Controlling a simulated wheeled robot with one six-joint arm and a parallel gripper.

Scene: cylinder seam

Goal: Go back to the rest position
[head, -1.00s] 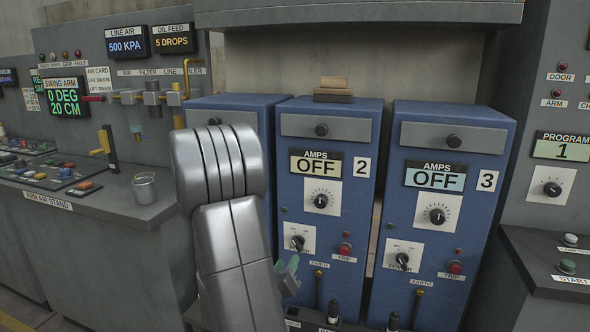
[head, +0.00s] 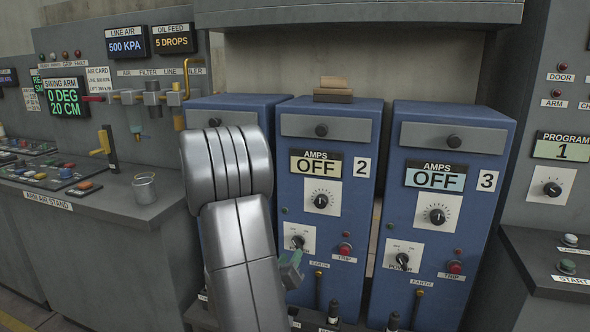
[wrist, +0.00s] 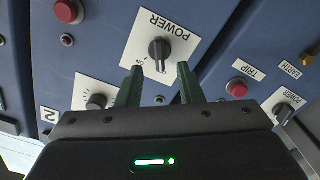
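My gripper (head: 291,270) shows its green fingers low in front of the blue cabinet marked 2 (head: 350,128), just below its power knob (head: 298,242). In the wrist view my gripper (wrist: 160,72) is open with nothing between its two green fingers. The same power knob (wrist: 159,48) shows upside down just beyond the fingertips, apparently apart from them. My grey arm hides much of the cabinet to the left. The AMPS display (head: 316,164) of cabinet 2 reads OFF.
Cabinet 3 (head: 452,135) stands to the right, its display reading OFF. A counter with a metal cup (head: 144,188) and a crank handle (head: 108,150) is on the left. A grey console with a START button (head: 566,266) is at the right edge. Brown blocks (head: 333,90) lie on cabinet 2.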

